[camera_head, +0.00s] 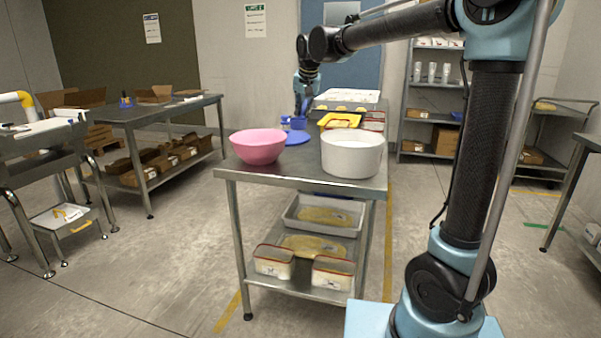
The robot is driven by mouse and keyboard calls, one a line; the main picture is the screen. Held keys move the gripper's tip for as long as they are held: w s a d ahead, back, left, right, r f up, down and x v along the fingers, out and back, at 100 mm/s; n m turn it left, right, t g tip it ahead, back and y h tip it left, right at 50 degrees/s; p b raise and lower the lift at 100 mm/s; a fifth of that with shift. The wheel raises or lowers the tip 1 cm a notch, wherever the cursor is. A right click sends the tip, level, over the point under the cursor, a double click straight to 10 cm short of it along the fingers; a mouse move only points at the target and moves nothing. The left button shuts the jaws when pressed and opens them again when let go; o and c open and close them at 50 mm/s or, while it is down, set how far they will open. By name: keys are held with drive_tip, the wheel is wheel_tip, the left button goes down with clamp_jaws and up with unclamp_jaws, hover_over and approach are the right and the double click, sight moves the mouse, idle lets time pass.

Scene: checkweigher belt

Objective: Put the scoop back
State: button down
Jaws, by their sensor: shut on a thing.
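My gripper (303,108) reaches down over the far part of the steel table, small in the head view. It is shut on what looks like a blue scoop (298,123), whose small blue cup shape shows just below the fingers. Contact between the scoop and the surface under it cannot be made out. A yellow tray or container (341,120) is right of the gripper. The scoop's handle is mostly hidden by the gripper.
A pink bowl (257,146) and a large white tub (352,154) stand at the near end of the steel table (300,181). Filled containers (374,121) and a white tray (346,96) are farther back. Lower shelves hold tubs (333,272). Floor left of the table is clear.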

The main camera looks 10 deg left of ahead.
drive_tip(key=shift+d, duration=0.15)
drive_tip(key=shift+s+d+f, duration=0.1)
drive_tip(key=shift+f, duration=0.15)
drive_tip(key=s+f, duration=0.1)
drive_tip(key=f, duration=0.2)
drive_tip(key=s+f, duration=0.1)
drive_tip(key=f, duration=0.2)
drive_tip(key=s+f, duration=0.1)
drive_tip(key=f, duration=0.2)
drive_tip(key=shift+d, duration=0.35)
drive_tip(key=shift+f, duration=2.35)
drive_tip(key=c, duration=1.6)
unclamp_jaws()
